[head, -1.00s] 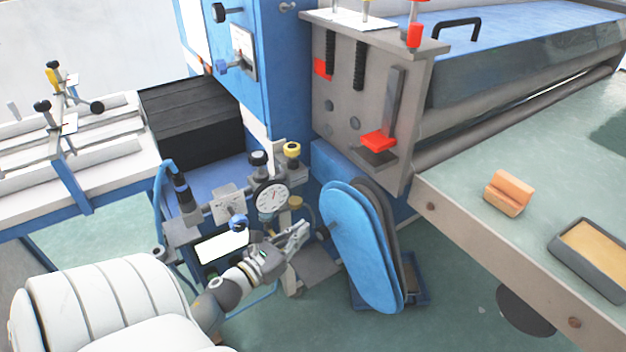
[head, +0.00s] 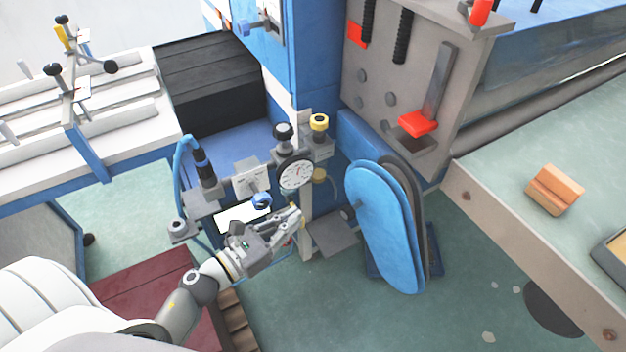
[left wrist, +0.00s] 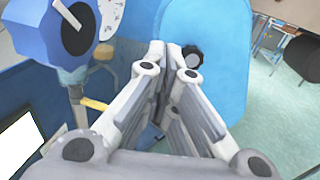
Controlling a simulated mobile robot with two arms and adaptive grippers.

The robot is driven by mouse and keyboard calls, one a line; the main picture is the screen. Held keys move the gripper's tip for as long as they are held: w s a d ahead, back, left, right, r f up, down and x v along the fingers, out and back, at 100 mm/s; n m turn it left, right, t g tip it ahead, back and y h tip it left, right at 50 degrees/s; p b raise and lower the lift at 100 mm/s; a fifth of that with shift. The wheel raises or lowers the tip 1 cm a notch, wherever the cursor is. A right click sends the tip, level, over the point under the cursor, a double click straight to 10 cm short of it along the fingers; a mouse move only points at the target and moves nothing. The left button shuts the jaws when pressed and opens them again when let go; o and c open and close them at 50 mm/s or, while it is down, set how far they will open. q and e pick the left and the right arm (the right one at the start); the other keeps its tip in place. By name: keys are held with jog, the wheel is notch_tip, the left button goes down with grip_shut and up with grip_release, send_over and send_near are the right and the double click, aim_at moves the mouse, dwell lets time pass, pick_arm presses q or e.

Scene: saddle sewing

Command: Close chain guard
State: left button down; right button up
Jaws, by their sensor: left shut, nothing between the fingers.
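The chain guard (head: 384,228) is a long blue oval cover, standing tilted at the machine's lower side. A dark oval loop (head: 423,215) shows behind its right edge, with a gap at the top; whether they touch lower down is hidden. In the left wrist view the blue guard (left wrist: 218,75) fills the area beyond the fingers, with a black knob (left wrist: 192,56) on its face. My left gripper (head: 299,214) is shut and empty, left of the guard and apart from it in the head view. Its fingertips (left wrist: 166,48) point towards the guard. My right gripper is not in view.
A dial gauge (head: 296,174) with knobs and a blue hose stands close above my left gripper. A green-topped table (head: 500,165) with an orange block (head: 555,190) is at the right. A dark red surface (head: 160,295) lies at lower left. Open floor (head: 330,310) shows below the guard.

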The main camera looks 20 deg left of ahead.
pick_arm(q)
jog(key=p, duration=0.2)
send_near(347, 182)
jog(key=p+x, duration=0.1)
jog(key=x, duration=0.6)
jog(key=shift+w+f, duration=0.25)
jog(key=shift+f, duration=0.2)
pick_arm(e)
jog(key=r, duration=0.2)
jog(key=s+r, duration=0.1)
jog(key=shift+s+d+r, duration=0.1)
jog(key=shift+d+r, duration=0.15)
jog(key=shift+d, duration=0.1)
pick_arm(q)
jog(key=shift+a, duration=0.15)
jog(key=b+x, duration=0.2)
jog(key=x, duration=0.4)
jog(key=shift+f, duration=0.15)
jog(key=shift+w+r, duration=0.2)
jog(key=shift+r, duration=0.2)
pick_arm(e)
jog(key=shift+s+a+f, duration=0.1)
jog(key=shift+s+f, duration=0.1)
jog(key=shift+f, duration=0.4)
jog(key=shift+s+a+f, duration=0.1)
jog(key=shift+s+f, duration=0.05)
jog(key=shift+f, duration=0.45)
